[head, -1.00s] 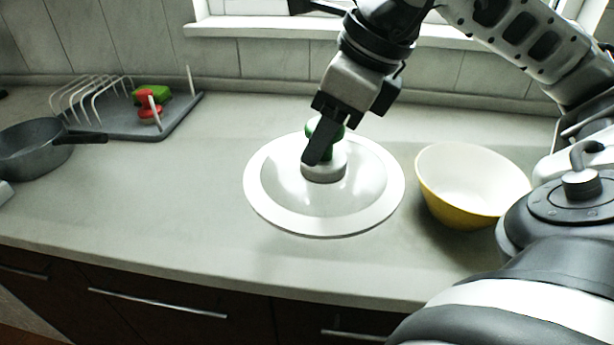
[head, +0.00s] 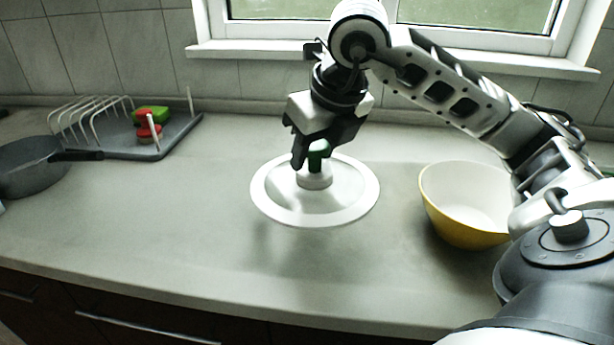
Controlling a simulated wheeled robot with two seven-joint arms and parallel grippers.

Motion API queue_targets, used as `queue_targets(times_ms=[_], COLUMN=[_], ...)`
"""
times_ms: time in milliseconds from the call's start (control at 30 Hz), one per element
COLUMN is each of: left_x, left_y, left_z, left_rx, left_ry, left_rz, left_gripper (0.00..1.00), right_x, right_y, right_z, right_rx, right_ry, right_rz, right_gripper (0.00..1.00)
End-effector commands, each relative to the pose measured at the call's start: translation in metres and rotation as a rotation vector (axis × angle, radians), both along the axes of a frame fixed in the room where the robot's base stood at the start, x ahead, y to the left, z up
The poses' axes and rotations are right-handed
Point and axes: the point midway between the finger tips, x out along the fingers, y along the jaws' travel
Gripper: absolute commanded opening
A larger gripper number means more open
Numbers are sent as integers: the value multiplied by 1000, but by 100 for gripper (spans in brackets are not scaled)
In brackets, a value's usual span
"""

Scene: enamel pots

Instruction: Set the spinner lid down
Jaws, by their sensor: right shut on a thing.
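The spinner lid (head: 265,192) is a round, pale disc with a white rim, a clear-looking middle and a raised white hub with a green knob (head: 317,160). It is roughly level over the middle of the counter (head: 200,225). I cannot tell whether its rim touches the counter or hangs slightly above it. My right gripper (head: 308,160) points down from above and is shut on the knob, partly hiding it. My left gripper is not in view.
A yellow bowl (head: 455,222) with a white inside stands right of the lid. A grey rack (head: 180,128) with red and green items is at the back left. A grey pan (head: 30,178) is at far left. The front counter is clear.

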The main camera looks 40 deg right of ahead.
Motion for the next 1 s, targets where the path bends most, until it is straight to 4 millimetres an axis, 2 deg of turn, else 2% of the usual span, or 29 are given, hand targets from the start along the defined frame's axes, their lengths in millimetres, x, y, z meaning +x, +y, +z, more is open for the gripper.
queue_targets(times_ms=[100, 267, 367, 533, 967, 1000], left_x=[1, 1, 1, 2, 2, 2], left_y=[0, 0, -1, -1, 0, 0], left_z=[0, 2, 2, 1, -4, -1], left_rx=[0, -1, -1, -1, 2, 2], left_ry=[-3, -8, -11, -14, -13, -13], left_rz=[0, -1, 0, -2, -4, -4], left_gripper=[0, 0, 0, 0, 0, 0], right_x=[12, 20, 27, 26, 26, 26], right_y=[-4, -7, -10, -10, -9, -9], right_z=[-17, -24, -36, -60, -67, -66], right_rx=[1, 2, 2, 0, 1, 1], right_ry=[0, -3, 0, 0, -4, -2], right_rz=[-1, 0, -1, 0, 1, 0], right_gripper=[0, 0, 0, 0, 0, 53])
